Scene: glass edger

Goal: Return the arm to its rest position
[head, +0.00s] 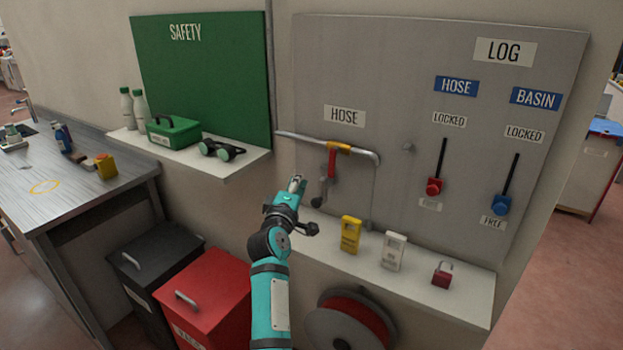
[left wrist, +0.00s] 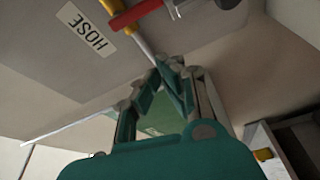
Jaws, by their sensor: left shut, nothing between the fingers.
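My left arm (head: 269,300) is teal and reaches up from the bottom of the head view. My left gripper (head: 297,184) is shut and empty, in front of the grey board, just below and left of the hose pipe (head: 365,152). In the left wrist view its fingertips (left wrist: 162,68) come together with nothing between them. The red and yellow part (head: 332,160) on the pipe lies beyond the fingertips, and it also shows at the top of the left wrist view (left wrist: 132,15). My right gripper is not in view.
A white shelf (head: 470,301) below the board holds a yellow device (head: 350,234), a white device (head: 394,251) and a red padlock (head: 442,274). A hose reel (head: 320,327) hangs below. Red (head: 215,290) and black (head: 150,255) bins stand left of my arm, near a metal bench (head: 85,190).

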